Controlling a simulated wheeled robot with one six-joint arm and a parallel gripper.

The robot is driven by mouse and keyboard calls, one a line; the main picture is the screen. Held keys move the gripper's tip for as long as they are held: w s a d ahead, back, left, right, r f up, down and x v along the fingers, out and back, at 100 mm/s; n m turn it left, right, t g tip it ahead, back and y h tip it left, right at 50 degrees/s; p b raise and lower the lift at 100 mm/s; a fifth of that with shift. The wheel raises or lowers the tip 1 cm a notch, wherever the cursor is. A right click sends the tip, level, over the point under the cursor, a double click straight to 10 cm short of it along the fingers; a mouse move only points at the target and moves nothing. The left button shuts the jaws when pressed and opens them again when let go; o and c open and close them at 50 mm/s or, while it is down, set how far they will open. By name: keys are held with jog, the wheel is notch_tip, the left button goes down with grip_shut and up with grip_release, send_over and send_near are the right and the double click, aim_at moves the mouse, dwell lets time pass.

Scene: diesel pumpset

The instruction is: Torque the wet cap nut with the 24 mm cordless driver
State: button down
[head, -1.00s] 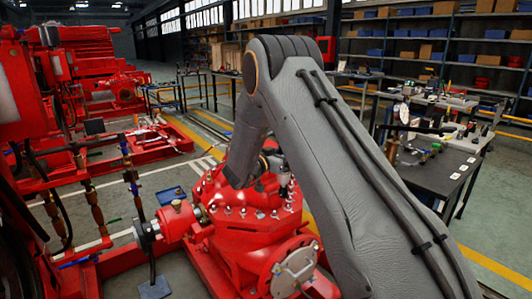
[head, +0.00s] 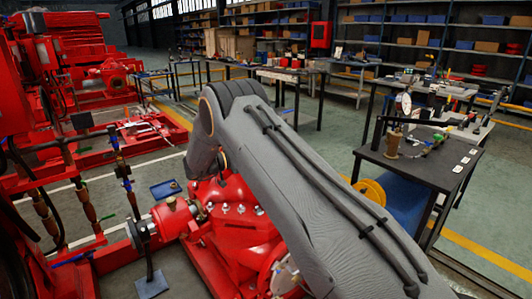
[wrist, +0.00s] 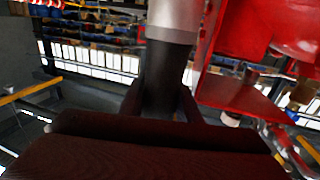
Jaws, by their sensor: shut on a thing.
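My gripper (wrist: 161,98) is shut on an upright cylinder in the wrist view. I take it to be the cordless driver (wrist: 172,38); its gripped part is black and the part above is silver grey. Its socket end and size marking cannot be made out. In the head view my arm hides the gripper and driver. The red pump casing (head: 236,237) lies behind and below my arm, with several bright cap nuts (head: 240,209) on its top flange. I cannot tell which nut is wet.
A red flange and pipework (head: 172,216) join the casing at left. A blue tray (head: 165,190) lies on the floor beyond. A black table (head: 425,165) with a gauge and fittings stands at right. Open floor lies between it and the back benches.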

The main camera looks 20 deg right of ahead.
jog(key=shift+a, duration=0.15)
jog(key=shift+f+b, duration=1.45)
jog(key=shift+f, duration=0.85)
jog(key=shift+s+f+b, duration=0.1)
jog(key=shift+f+b, duration=1.05)
jog(key=shift+f, duration=0.4)
dwell(1.7)
